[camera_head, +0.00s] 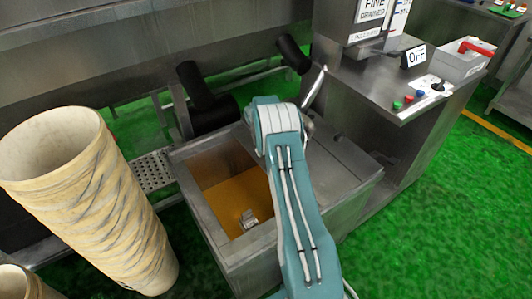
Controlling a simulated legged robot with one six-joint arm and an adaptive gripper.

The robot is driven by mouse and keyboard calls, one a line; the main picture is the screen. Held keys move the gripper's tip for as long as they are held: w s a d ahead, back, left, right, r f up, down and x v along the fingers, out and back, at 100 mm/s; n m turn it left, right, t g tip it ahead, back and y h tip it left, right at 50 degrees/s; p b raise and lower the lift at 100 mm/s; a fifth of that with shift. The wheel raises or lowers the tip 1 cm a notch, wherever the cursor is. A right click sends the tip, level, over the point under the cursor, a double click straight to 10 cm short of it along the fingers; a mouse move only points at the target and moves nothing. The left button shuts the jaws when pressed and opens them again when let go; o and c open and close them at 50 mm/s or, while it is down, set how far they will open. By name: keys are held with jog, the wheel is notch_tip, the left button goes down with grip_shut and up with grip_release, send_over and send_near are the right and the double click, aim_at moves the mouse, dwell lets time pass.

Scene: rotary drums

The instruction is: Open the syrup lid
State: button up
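The syrup tank (222,245) is a steel box at the centre, left of and partly behind my arm. Its left part is open from above and shows amber syrup (235,195) inside. A flat steel cover (345,165) lies over the right part; I cannot tell whether it is the syrup lid. A small metallic object (249,218) shows at the syrup's near side; what it is stays unclear. My teal arm rises from the bottom and bends above the tank. My gripper cannot be made out; it appears hidden behind the arm.
Tall stacked beige cylinders (95,200) stand at the left. A steel machine with dark rollers (215,110) runs along the back. A control cabinet with an OFF sign (416,56), coloured buttons and a grey box (462,62) stands at the right. Green floor (440,190) is clear at the right.

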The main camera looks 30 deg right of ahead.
notch_tip(320, 180, up, 10)
jog(key=a, duration=0.2)
jog(key=shift+f, duration=0.2)
jog(key=s+a+r+t, duration=0.1)
jog(key=s+a+r, duration=0.35)
jog(key=r, duration=0.35)
jog(key=s+a+r+t, duration=0.1)
jog(key=s+a+r, duration=0.3)
jog(key=a+r, duration=0.3)
jog(key=s+a+r+t, duration=0.1)
jog(key=s+a+r, duration=0.3)
jog(key=r, duration=0.5)
jog(key=s+a+r+t+y, duration=0.1)
jog(key=s+a, duration=0.4)
jog(key=s, duration=0.7)
jog(key=s+a+r+t+y, duration=0.1)
jog(key=s+a, duration=0.5)
jog(key=s, duration=0.6)
jog(key=shift+s+t, duration=0.15)
jog(key=shift+t, duration=0.15)
jog(key=shift+d, duration=0.1)
